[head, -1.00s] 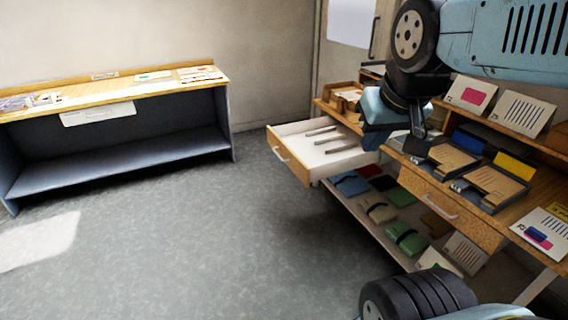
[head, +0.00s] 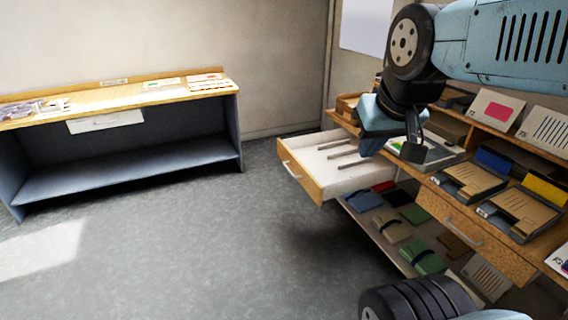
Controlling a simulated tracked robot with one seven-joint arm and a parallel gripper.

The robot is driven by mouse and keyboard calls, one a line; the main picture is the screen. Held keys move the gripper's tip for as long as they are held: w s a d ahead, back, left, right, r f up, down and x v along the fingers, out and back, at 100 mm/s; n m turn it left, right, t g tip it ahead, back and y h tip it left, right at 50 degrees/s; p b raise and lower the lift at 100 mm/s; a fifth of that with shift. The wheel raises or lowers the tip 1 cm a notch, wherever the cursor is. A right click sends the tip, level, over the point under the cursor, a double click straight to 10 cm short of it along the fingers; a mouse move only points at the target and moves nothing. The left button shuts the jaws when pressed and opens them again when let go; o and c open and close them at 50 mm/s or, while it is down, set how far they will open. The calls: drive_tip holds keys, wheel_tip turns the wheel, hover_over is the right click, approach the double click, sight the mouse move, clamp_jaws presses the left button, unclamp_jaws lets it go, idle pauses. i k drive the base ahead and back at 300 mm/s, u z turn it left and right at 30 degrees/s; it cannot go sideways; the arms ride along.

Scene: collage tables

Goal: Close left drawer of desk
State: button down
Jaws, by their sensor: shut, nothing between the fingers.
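The left drawer (head: 303,174) of the desk (head: 520,262) is pulled well out toward the left. Its wooden front with a pale handle (head: 291,170) faces left. Several thin grey bars (head: 341,154) lie in its white interior. My gripper (head: 413,152) is shut and empty, fingers pointing down, right of the drawer front in the picture, over the desk edge. I cannot tell its height above the desktop. The right drawer (head: 459,225) of the desk is shut.
Under the desk, a shelf holds several coloured folders (head: 412,214). Folder trays (head: 466,181) and upright cards (head: 494,108) stand on the desktop. A second table (head: 120,95) stands at the back left. The floor (head: 190,250) left of the drawer is clear.

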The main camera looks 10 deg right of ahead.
sight(329, 164)
drive_tip(key=u, duration=0.35)
drive_tip(key=i, duration=1.15)
drive_tip(key=u, duration=0.5)
